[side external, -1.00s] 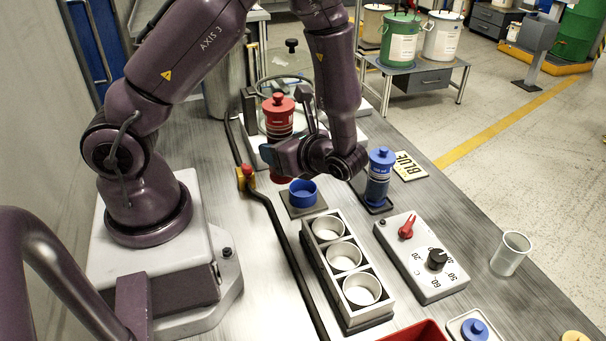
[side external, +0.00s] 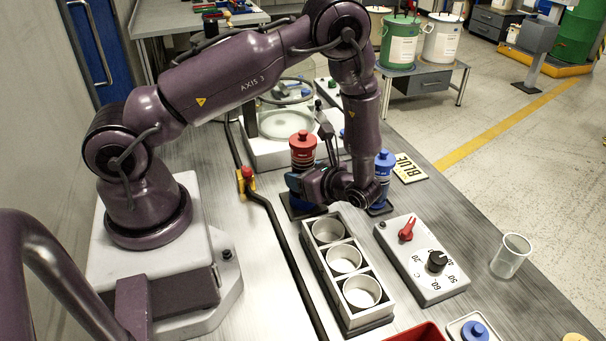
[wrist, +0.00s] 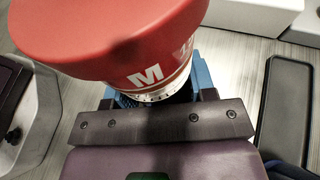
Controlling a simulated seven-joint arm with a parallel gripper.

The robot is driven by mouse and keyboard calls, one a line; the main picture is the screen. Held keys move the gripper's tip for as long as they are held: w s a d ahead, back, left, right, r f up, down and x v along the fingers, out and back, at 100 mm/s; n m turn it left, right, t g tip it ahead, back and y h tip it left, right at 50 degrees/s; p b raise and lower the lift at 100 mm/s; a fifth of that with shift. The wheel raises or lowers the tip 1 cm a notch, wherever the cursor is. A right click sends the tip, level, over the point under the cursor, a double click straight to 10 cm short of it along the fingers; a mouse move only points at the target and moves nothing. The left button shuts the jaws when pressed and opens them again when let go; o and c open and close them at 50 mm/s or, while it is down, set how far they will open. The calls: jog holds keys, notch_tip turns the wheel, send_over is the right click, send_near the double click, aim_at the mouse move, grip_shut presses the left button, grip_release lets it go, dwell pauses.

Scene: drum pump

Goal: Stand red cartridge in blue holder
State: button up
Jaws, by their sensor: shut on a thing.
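The red cartridge (side external: 303,143) with its red cap is upright in my gripper (side external: 301,184), which is shut on it. In the wrist view its red top and a white "M" (wrist: 146,75) fill the upper left. The cartridge is over the dark base plate (side external: 290,207) of the blue holder. The blue cup of the holder is hidden behind my gripper, so I cannot tell whether the cartridge's lower end is inside it. The cartridge's lower end is hidden too.
A blue cartridge (side external: 385,160) stands close at the right, partly behind my wrist. A rack with three white cups (side external: 344,260) is just in front. A control box with a red lever (side external: 422,262) and a clear cup (side external: 511,256) stand further right. A black hose runs at the left.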

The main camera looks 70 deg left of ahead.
jog(key=shift+f, duration=0.2)
jog(key=o, duration=1.1)
jog(key=shift+r, duration=0.1)
